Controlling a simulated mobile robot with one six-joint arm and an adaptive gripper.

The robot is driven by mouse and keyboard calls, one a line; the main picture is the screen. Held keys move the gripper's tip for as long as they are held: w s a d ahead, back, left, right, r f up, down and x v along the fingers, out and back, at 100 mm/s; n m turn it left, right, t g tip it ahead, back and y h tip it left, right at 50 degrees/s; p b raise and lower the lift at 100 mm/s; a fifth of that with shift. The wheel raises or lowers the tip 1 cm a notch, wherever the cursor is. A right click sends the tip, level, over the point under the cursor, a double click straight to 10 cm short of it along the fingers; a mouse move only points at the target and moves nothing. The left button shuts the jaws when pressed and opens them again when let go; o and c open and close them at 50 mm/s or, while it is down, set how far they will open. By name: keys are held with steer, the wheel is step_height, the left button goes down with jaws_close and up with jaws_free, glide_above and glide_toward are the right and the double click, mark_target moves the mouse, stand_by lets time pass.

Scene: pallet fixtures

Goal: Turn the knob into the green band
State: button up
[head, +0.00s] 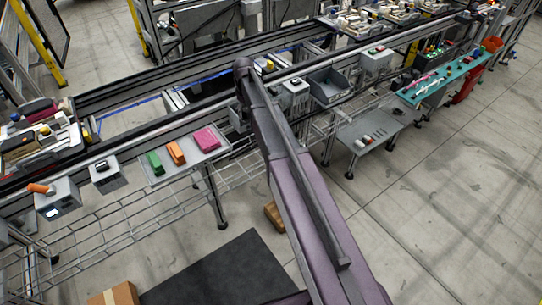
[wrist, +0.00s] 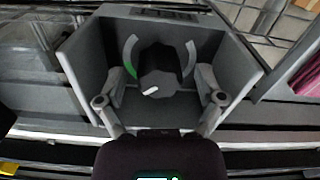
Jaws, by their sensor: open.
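A black knob (wrist: 158,72) with a white pointer mark sits on a grey box (wrist: 88,56) in the wrist view. The pointer is toward the lower left. A pale arc surrounds the knob, with a green band (wrist: 131,73) at its lower left; the pointer appears below the band, outside it. My gripper (wrist: 161,88) is open, one finger on each side of the knob; I cannot tell whether they touch it. In the head view, my arm hides the knob and gripper; a grey box (head: 238,119) shows partly behind the arm.
A tray (head: 154,178) with green, orange and pink blocks stands left of my arm in the head view. Other control boxes (head: 106,181) line the rail. A grey bin (head: 329,88) is right of the arm. A conveyor rail (wrist: 60,133) crosses the lower wrist view.

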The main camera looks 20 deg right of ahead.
mark_target(247, 110)
steer(key=n, duration=0.4)
steer(key=shift+n, duration=0.3)
steer(key=n, duration=0.4)
step_height(247, 110, up, 14)
steer(key=p, duration=1.4)
steer(key=s+f+m+b, duration=0.4)
steer(key=s+m, duration=0.3)
steer(key=s, duration=0.8)
steer(key=s+f+m+b, duration=0.4)
steer(key=s+m, duration=0.3)
steer(key=s, duration=0.7)
steer(key=shift+s+d, duration=0.15)
steer(key=shift+s, duration=0.2)
steer(key=shift+f, duration=0.1)
